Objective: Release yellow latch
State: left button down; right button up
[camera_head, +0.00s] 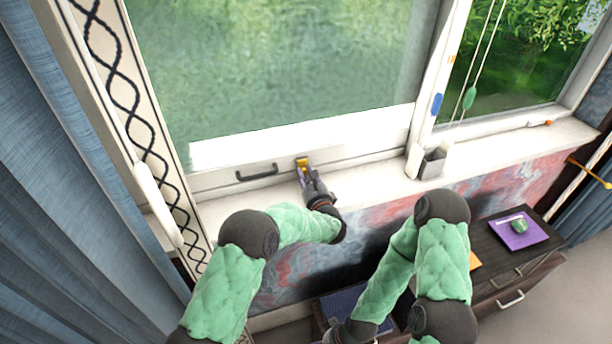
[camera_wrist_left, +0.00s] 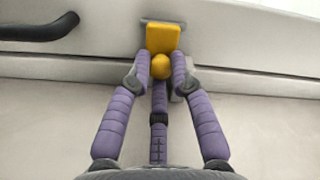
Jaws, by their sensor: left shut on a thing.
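The yellow latch (camera_head: 302,164) sits on the lower rail of the window, right of the dark handle. In the left wrist view the latch (camera_wrist_left: 162,40) is a yellow plate with a rounded knob below it. My left gripper (camera_head: 305,178) reaches up to it from the sill side. In the left wrist view its purple fingers (camera_wrist_left: 161,68) close around the knob from both sides. The gripper is shut on the latch knob. My right arm hangs low at the right of the left arm, with its hand near the bottom edge; its fingers cannot be made out.
A dark handle (camera_head: 257,173) is fixed to the rail left of the latch. A grey container (camera_head: 432,163) stands on the sill to the right. A dark cabinet (camera_head: 510,285) stands lower right.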

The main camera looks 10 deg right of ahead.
aim_at(304, 168)
pick_arm(q)
jog(key=shift+r, duration=0.15)
jog(key=shift+s+r+g+p, duration=0.15)
jog(key=shift+r+g+p, duration=0.4)
jog(key=shift+g+p, duration=0.35)
notch_tip(304, 168, up, 2)
jog(key=g+h+p, duration=0.1)
jog(key=g+p, duration=0.2)
jog(key=p, duration=0.3)
jog(key=shift+s+g+p, duration=0.15)
jog(key=shift+g+p, duration=0.15)
jog(key=shift+g, duration=0.1)
jog(key=shift+r+g+p, duration=0.1)
jog(key=shift+g+p, duration=0.5)
jog(key=shift+p, duration=0.65)
jog(key=c, duration=1.1)
grip_release()
jog(key=shift+s, duration=0.1)
